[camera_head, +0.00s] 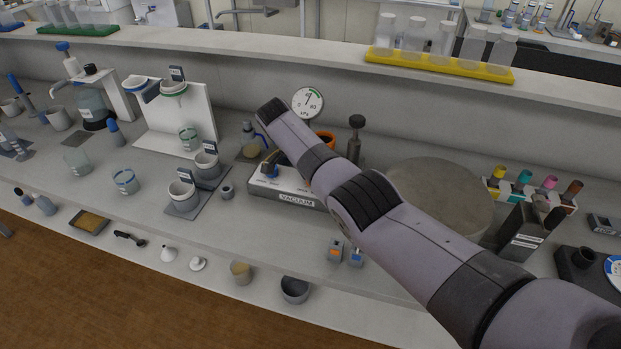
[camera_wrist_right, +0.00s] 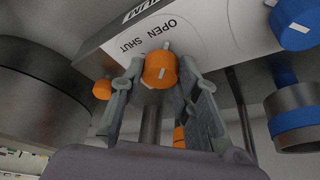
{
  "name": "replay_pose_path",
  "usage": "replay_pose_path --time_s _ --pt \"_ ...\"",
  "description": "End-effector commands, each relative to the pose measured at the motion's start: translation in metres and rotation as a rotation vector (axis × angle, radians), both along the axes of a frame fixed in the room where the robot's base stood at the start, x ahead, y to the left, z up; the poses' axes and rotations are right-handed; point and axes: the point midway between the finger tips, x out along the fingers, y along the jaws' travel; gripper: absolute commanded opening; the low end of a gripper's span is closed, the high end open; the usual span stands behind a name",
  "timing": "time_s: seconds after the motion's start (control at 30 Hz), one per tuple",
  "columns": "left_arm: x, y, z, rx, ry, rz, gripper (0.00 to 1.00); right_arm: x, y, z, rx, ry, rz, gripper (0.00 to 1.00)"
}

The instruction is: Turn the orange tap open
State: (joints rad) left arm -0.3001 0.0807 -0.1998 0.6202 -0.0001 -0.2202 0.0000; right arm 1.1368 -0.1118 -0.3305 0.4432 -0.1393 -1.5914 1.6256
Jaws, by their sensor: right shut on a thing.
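The orange tap (camera_wrist_right: 160,70) sits on a pale panel lettered OPEN and SHUT in the right wrist view. A small white mark shows at its top edge, beside the lettering. My right gripper (camera_wrist_right: 158,82) has its grey fingers on either side of the tap and is shut on it. In the head view, the white box labelled VACUUM (camera_head: 297,199) stands mid-bench. My right arm crosses over this box and hides the tap and most of the gripper there. My left gripper is not in view.
A blue knob (camera_wrist_right: 297,22) is at the upper right of the wrist view. A pressure gauge (camera_head: 308,102) stands behind the box. A round grey slab (camera_head: 440,190) lies right of it. Cups on a scale-like stand (camera_head: 183,192) are to the left.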

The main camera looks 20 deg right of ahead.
Motion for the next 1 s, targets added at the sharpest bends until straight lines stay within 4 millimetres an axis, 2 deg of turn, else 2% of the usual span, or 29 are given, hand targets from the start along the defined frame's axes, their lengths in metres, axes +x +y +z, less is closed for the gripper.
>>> replay_pose_path --time_s 0.4,0.43,0.7,1.0 --pt "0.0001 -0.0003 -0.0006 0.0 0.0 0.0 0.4 0.0013 -0.001 0.0025 -0.001 -0.005 -0.009 0.02" --pt "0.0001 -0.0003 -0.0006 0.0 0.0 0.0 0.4 0.0013 -0.0011 0.0025 -0.001 -0.006 -0.008 0.31" --pt "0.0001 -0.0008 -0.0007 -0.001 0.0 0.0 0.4 0.0006 -0.0006 0.0014 0.0 -0.003 -0.007 0.49" --pt "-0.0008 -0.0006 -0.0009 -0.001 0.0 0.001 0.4 0.0004 0.0001 0.0015 0.0 -0.002 -0.007 0.5"
